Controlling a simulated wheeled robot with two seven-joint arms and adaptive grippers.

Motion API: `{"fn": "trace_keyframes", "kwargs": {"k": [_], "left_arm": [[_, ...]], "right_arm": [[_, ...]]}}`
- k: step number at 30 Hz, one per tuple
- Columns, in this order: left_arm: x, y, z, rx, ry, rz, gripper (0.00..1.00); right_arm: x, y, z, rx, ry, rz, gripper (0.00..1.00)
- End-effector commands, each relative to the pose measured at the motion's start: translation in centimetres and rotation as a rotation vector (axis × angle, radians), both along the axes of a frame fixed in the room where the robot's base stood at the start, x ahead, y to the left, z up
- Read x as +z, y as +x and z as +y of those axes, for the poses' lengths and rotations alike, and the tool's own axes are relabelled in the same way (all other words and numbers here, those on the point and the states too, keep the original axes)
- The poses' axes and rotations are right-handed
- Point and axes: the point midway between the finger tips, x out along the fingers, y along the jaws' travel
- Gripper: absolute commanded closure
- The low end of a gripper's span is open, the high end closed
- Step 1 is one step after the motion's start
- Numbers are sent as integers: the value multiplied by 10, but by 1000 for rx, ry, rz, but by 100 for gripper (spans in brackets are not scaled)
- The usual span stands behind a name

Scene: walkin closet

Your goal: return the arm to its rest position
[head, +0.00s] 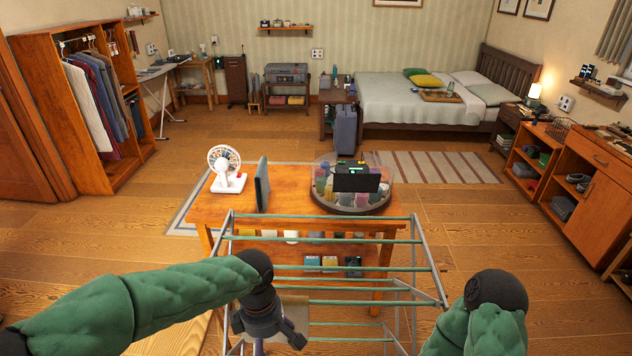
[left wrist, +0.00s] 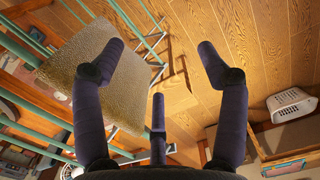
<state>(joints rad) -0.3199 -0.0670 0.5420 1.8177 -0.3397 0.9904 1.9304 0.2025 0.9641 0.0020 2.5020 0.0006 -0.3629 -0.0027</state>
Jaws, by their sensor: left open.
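My left arm (head: 150,300) reaches in from the left in the head view, its dark gripper (head: 270,335) over the near left part of a drying rack (head: 425,262) with green bars. In the left wrist view the fingers (left wrist: 160,65) are spread open with nothing between them. A beige cloth (left wrist: 110,85) hangs on the rack behind the left finger; whether the finger touches it I cannot tell. The cloth partly shows in the head view (head: 293,308). My right arm (head: 485,320) is bent at the lower right; its gripper is out of view.
A wooden table (head: 280,205) beyond the rack carries a white fan (head: 226,170) and a clear round container (head: 350,200). A white basket (left wrist: 292,103) stands at the right in the left wrist view. Floor is open left of the table.

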Motion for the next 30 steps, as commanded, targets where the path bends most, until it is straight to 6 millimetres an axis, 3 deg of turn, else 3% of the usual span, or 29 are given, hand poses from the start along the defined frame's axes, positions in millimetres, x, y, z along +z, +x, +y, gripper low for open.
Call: {"fn": "trace_keyframes", "kwargs": {"k": [8, 11, 15, 24, 30], "left_arm": [[-57, 2, -8, -177, -72, 14, 26], [-85, 0, -12, -267, -111, 12, 26], [-140, -7, -16, -424, -183, -6, 26], [-254, -42, -18, -765, -297, -117, 26], [-314, -77, -12, -967, -303, -203, 26]], "right_arm": [[-5, -1, 0, 1, 0, 2, 60], [-7, -1, 0, 1, 0, 2, 60], [-12, -1, 0, 1, 0, 2, 60], [-23, -1, 0, 1, 0, 2, 60], [-30, -1, 0, 1, 0, 2, 60]]}}
